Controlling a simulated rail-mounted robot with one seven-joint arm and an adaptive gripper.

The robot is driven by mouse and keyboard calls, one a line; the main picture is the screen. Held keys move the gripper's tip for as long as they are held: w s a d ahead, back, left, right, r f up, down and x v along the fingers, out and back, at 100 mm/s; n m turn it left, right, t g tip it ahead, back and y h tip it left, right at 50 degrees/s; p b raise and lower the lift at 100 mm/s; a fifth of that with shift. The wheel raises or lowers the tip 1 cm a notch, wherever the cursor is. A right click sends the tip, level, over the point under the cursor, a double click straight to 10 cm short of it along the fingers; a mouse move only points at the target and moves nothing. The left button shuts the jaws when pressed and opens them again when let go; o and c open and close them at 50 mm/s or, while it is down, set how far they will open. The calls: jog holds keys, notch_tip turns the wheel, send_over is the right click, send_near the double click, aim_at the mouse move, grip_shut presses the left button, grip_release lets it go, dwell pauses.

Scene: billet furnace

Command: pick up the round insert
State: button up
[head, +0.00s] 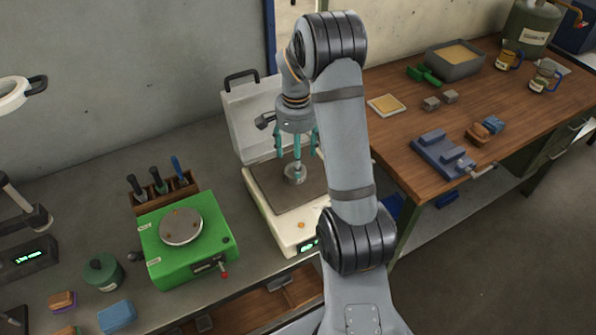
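A small round grey metal piece, which looks like the round insert (295,173), stands on the dark square plate (272,190) of a cream-coloured device with an open lid. My gripper (297,154) points down just above the insert. Its teal fingers are spread apart with nothing visible between them. Whether a fingertip touches the insert cannot be told from this view. My arm covers the right part of the plate and device.
The raised lid (250,118) stands behind the plate, close to my gripper. A green machine (190,262) with a round metal disc (180,227) is at left, before a tool rack (165,193). A wooden bench (400,137) with a blue vise (440,155) is at right.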

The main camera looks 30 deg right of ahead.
jog(key=shift+s+a+f, duration=0.1)
jog(key=shift+s+f, duration=0.05)
jog(key=shift+f, duration=0.2)
jog(key=f+p, duration=0.2)
jog(key=f, duration=0.1)
jog(key=shift+a+f, duration=0.25)
jog(key=shift+a, duration=0.15)
jog(key=shift+d+f, duration=0.2)
jog(key=shift+f, duration=0.3)
grip_shut()
jog(key=shift+r, duration=0.1)
